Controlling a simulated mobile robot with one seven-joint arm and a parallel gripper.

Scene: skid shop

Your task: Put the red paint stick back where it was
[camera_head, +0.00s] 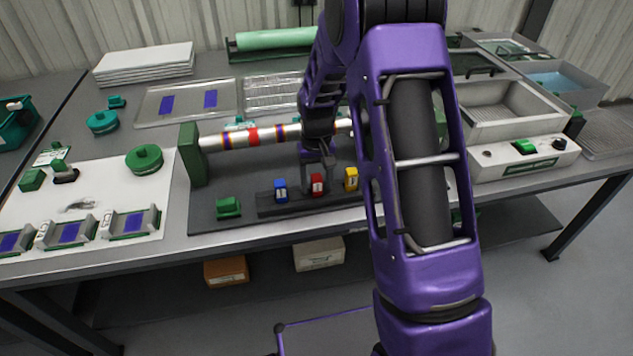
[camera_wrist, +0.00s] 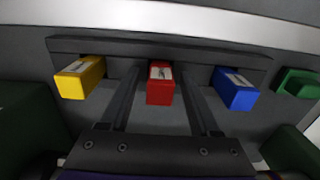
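The red paint stick (camera_head: 317,185) stands in the middle of a dark low rack (camera_head: 268,208), between the blue stick (camera_head: 281,190) and the yellow stick (camera_head: 351,178). In the wrist view, the red stick (camera_wrist: 160,86) is between the two fingers of my gripper (camera_wrist: 160,85), with a visible gap on each side. My gripper (camera_head: 318,162) is open and just above and behind the red stick in the head view. The stick's lower end is hidden in the rack.
A silver roller with red, purple and orange bands (camera_head: 253,136) runs behind the rack, held by a green block (camera_head: 192,155). A small green piece (camera_head: 228,208) lies left of the rack. A grey machine (camera_head: 525,158) stands right. My arm hides part of the bench.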

